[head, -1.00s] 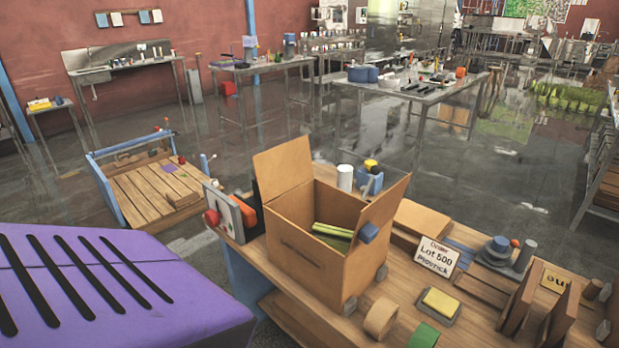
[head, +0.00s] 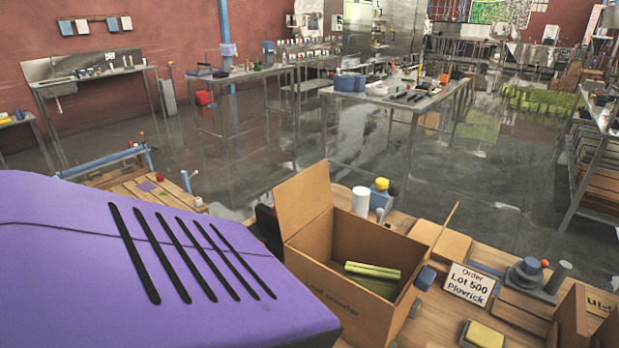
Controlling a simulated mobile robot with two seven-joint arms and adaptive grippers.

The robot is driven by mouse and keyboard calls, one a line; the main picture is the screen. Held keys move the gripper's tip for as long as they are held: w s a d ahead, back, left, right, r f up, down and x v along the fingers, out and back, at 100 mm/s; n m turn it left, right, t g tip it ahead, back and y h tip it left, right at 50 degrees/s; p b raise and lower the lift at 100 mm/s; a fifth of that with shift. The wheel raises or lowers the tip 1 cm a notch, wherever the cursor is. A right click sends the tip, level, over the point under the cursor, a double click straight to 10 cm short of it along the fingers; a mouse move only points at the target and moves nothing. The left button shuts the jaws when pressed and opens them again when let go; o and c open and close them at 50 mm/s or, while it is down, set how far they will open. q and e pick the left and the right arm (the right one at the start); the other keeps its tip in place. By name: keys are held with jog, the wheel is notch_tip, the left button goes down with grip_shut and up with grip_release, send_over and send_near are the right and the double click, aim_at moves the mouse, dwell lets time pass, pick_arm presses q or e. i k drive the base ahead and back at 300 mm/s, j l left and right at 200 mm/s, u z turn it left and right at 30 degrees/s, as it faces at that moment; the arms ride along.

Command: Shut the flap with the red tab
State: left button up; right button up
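An open cardboard box (head: 340,295) stands on the wooden workbench in the head view. Its left flap (head: 303,203) stands upright. Green and yellow packets (head: 372,271) lie inside the box. I see no red tab on the visible flaps. The box's near left side is partly covered from close up, so a flap there could be hidden. Neither of my grippers is in view.
A white cylinder (head: 361,200) and a yellow-capped blue item (head: 381,193) stand behind the box. An order card (head: 468,285) and a yellow block (head: 485,334) are to its right. A steel table (head: 400,97) stands farther back, with open floor before it.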

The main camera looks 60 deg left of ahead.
aim_at(298, 200)
jog(key=k+j, duration=0.1)
jog(key=j, duration=0.3)
jog(key=k+j+z, duration=0.15)
jog(key=j, duration=0.7)
jog(key=k+j+z, duration=0.1)
jog(key=j, duration=0.35)
jog(key=k+j+z, duration=0.1)
jog(key=j, duration=0.3)
jog(key=k, duration=0.1)
